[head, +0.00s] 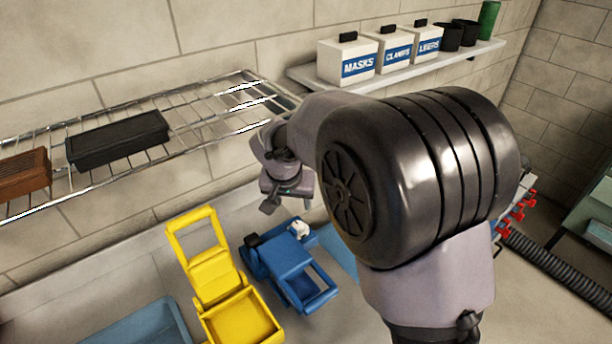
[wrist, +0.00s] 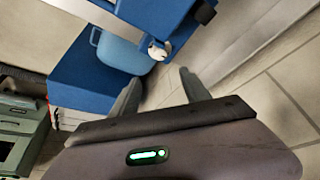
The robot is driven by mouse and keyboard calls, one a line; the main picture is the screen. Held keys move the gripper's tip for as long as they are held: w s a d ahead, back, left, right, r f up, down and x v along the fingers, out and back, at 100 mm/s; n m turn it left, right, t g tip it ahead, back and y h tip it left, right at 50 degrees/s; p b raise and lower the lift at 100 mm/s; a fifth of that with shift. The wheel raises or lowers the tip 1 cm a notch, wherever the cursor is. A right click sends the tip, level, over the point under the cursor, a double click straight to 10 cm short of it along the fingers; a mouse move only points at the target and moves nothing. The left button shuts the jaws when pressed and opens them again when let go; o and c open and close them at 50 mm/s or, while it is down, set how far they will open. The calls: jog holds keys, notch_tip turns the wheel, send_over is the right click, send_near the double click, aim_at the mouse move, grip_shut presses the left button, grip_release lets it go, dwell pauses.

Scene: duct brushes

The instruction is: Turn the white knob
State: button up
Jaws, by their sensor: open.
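In the wrist view the knob (wrist: 157,50) is a small rounded white piece at the lower edge of a blue body (wrist: 160,14). My gripper (head: 273,202) is above and left of the knob in the head view. In the wrist view my gripper (wrist: 160,80) has its two fingers apart with nothing between them. The knob lies just beyond the fingertips, apart from them.
A wire rack (head: 190,125) with a black brush (head: 118,139) hangs above. A shelf (head: 400,75) holds labelled white boxes. A ribbed hose (head: 555,265) lies right.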

aim_at(298, 225)
jog(key=b+x, duration=0.3)
jog(key=x, duration=1.5)
jog(key=shift+f, duration=0.15)
jog(key=shift+a+b, duration=0.1)
jog(key=shift+b, duration=0.25)
grip_shut()
